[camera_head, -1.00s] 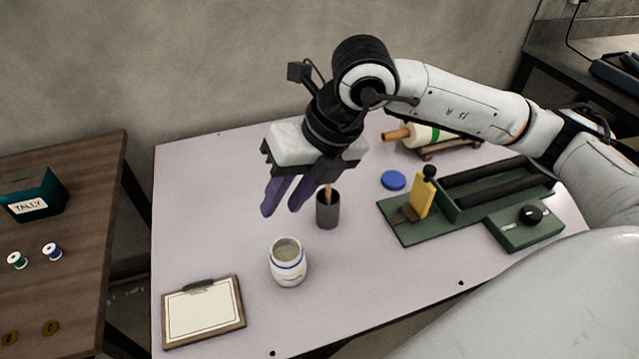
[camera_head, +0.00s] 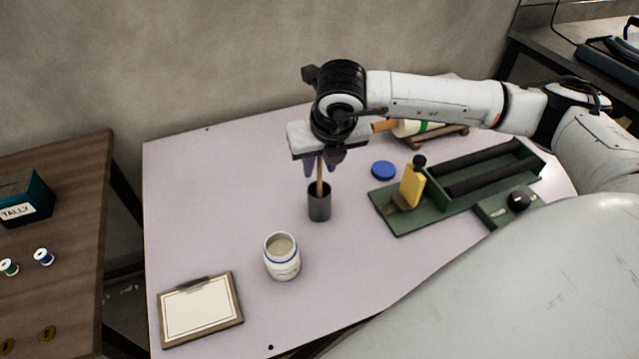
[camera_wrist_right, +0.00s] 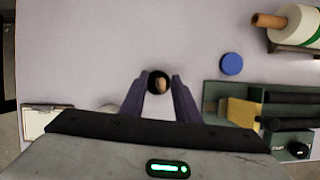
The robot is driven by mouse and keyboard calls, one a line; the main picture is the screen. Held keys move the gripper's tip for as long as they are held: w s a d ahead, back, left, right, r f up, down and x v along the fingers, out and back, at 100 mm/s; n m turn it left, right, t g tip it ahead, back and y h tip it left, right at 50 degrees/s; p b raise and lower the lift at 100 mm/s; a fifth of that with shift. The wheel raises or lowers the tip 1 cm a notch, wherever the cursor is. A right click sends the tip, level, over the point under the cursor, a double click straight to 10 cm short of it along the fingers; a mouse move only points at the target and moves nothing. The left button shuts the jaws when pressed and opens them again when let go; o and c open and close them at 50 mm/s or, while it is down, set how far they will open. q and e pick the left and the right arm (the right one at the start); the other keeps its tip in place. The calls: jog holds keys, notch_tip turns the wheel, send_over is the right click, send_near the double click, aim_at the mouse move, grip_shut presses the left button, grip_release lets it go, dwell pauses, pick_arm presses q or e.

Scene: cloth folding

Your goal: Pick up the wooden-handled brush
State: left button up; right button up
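The wooden-handled brush (camera_head: 319,185) stands upright in a dark grey cup (camera_head: 319,206), handle up; its lower part is hidden in the cup. My right gripper (camera_head: 322,165) is open above the cup, fingers pointing down. In the right wrist view, the open purple fingers (camera_wrist_right: 160,92) lie on either side of the handle (camera_wrist_right: 160,86), with gaps showing between. The handle's top is partly hidden by the gripper in the head view. My left gripper is not in view.
A white jar with a blue band (camera_head: 282,262) and a clipboard (camera_head: 200,309) stand in front. A blue lid (camera_head: 384,170), a green tool with a yellow block (camera_head: 411,187) and a white roll (camera_head: 408,128) lie to the right. The tabletop left of the cup is clear.

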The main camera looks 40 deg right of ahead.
jog(key=shift+w+f, duration=0.15)
jog(key=shift+f, duration=0.35)
jog(key=shift+c, duration=0.2)
grip_shut()
jog(key=shift+r, duration=0.1)
